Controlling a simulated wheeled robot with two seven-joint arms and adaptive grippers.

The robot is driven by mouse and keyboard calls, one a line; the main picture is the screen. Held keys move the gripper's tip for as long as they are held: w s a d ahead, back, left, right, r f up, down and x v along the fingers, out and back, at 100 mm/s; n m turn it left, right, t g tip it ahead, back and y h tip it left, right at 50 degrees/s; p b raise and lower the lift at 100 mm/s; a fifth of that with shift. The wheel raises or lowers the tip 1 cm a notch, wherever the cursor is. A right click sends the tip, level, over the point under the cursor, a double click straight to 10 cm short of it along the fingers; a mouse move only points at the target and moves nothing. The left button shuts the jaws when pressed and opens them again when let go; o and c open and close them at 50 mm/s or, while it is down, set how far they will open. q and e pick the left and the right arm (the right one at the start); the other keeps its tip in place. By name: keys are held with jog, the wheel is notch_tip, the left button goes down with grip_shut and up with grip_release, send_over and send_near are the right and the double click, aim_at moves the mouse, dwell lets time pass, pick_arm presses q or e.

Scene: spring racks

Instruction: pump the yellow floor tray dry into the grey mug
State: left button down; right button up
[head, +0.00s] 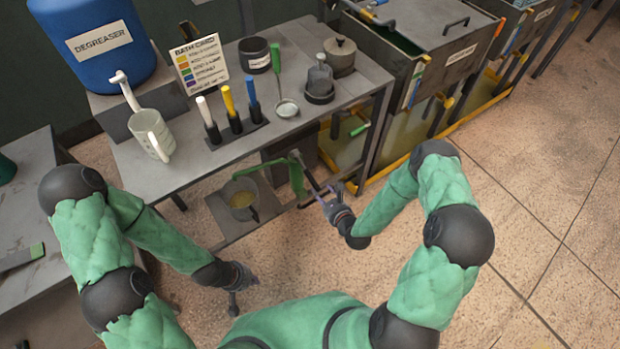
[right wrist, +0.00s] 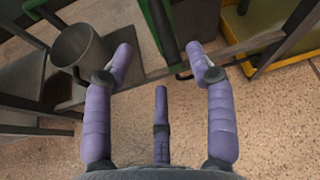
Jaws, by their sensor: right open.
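The yellow floor tray (head: 368,182) lies on the floor under the tanks, with pale liquid in it; its yellow edge shows in the right wrist view (right wrist: 262,62). The grey mug (head: 233,187) stands upright on a low shelf under the bench, with yellowish liquid inside; it also shows in the right wrist view (right wrist: 85,48). A green hand pump (head: 298,178) with a dark lever stands between mug and tray. My right gripper (head: 330,192) is open beside the lever's lower end; whether they touch is unclear. My left gripper (head: 240,280) hangs low over the floor; its fingers are too small to judge.
Tanks (head: 440,40) stand along the back right. A side table (head: 30,215) is at left. The floor at right is clear.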

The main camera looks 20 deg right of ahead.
aim_at(312, 182)
jog(key=shift+m, duration=0.7)
jog(key=b+x, duration=0.3)
jog(key=x, duration=0.6)
jog(key=shift+w+f, duration=0.2)
jog(key=shift+w+a+f+b, duration=0.15)
jog(key=shift+w+b, duration=0.25)
jog(key=shift+w, duration=0.15)
grip_shut()
